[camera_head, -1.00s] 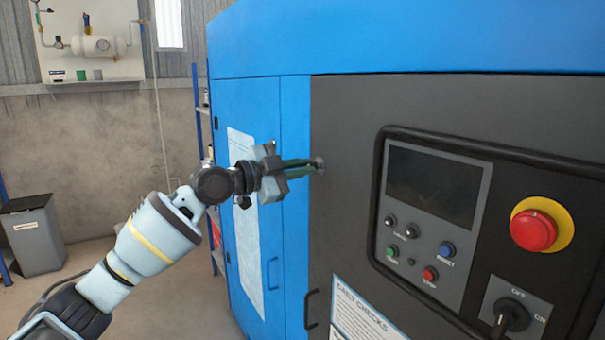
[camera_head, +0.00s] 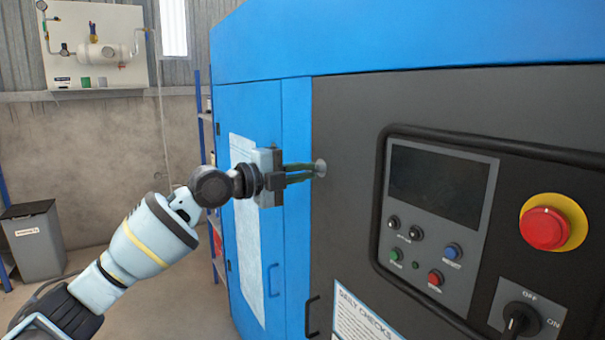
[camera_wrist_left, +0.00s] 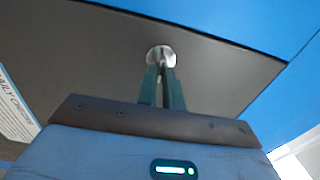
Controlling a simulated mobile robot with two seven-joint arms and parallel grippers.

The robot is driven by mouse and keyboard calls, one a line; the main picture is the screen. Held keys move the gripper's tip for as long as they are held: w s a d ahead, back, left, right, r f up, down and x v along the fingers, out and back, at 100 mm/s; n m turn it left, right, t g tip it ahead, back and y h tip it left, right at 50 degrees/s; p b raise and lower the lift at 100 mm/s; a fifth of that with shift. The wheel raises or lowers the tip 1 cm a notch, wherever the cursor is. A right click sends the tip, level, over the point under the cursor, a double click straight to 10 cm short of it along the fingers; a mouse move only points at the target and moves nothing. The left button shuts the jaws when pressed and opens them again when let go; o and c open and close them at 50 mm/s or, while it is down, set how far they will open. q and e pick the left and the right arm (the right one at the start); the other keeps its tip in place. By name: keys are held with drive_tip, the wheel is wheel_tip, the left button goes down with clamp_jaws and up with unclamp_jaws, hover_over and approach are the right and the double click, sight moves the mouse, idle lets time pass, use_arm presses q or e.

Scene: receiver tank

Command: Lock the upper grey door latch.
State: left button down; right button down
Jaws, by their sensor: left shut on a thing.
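The upper grey door latch (camera_head: 320,168) is a small round grey fitting near the left edge of the dark grey door (camera_head: 350,110). My left gripper (camera_head: 314,170) reaches it from the left, with its green fingers shut on the latch. In the left wrist view the latch (camera_wrist_left: 161,56) shows as a pale round disc at the tips of the two close-set fingers (camera_wrist_left: 162,72). The fingertips hide the latch's middle part, so I cannot tell how it is turned. My right gripper is not in view.
A control panel (camera_head: 437,200) with a screen, buttons, a red emergency stop (camera_head: 544,229) and a rotary switch (camera_head: 521,318) is to the right. A black door handle (camera_head: 312,316) is below. The blue side panel (camera_head: 295,230) adjoins the door. A grey bin (camera_head: 36,245) stands far left.

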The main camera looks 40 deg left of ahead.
use_arm(q)
drive_tip(key=shift+m, duration=0.3)
drive_tip(key=c, duration=1.5)
unclamp_jaws()
drive_tip(key=shift+c, duration=0.2)
drive_tip(key=b+v, duration=0.3)
drive_tip(key=v, duration=0.4)
drive_tip(key=shift+s, duration=0.35)
drive_tip(key=shift+a, duration=0.1)
